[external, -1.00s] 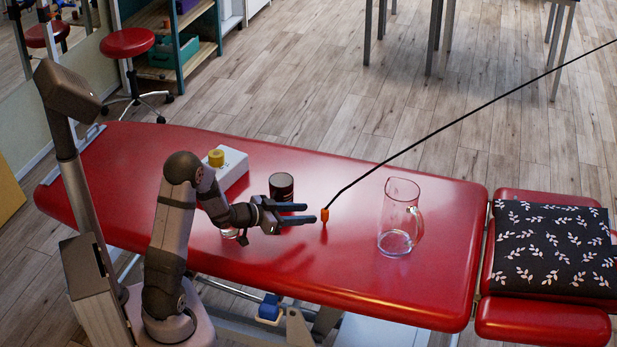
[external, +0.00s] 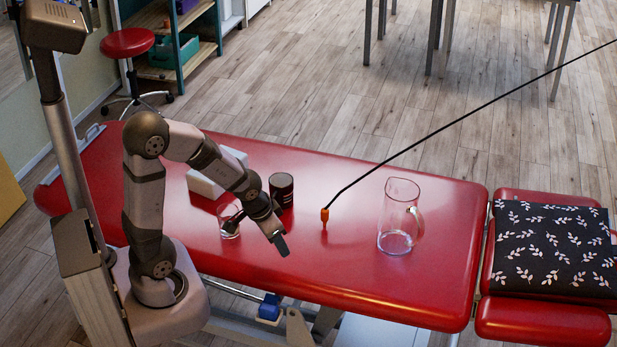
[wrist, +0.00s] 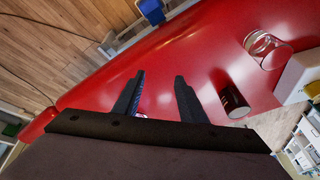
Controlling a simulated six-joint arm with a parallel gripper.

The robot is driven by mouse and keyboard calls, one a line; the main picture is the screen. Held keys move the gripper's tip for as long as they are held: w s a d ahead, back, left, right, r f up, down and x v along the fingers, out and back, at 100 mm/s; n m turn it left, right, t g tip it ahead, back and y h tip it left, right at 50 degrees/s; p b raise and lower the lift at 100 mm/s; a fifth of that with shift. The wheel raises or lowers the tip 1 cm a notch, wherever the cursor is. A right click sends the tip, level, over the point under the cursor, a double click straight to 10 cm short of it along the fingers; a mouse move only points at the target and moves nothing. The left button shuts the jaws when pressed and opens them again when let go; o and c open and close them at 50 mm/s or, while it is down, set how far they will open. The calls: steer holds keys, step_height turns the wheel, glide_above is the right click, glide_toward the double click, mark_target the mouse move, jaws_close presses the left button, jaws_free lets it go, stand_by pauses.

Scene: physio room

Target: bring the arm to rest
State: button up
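My gripper (external: 256,238) is above the red treatment table (external: 335,280), left of the middle, its fingers pointing down and towards the near edge. The fingers are spread with nothing held between them. The wrist view also shows my gripper (wrist: 160,76) with a clear gap between the fingertips. A small glass (external: 229,229) stands behind one finger and is partly covered. A dark can (external: 281,188) stands just beyond the gripper. Both show to the right of the fingers in the wrist view, the can (wrist: 234,101) and the glass (wrist: 266,50).
A white box (external: 205,187) behind my forearm is partly hidden. A glass pitcher (external: 399,222) stands to the right. A patterned black cushion (external: 555,250) lies far right. The table's near middle is clear.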

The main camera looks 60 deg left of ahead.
steer(key=s+d+r+g+h+p, duration=0.1)
steer(key=s+d+r+g+p, duration=0.2)
steer(key=s+d, duration=0.5)
steer(key=s+r, duration=0.1)
steer(key=s, duration=0.1)
steer(key=shift+s+r+m+g, duration=0.35)
steer(key=shift+s+m+g, duration=0.05)
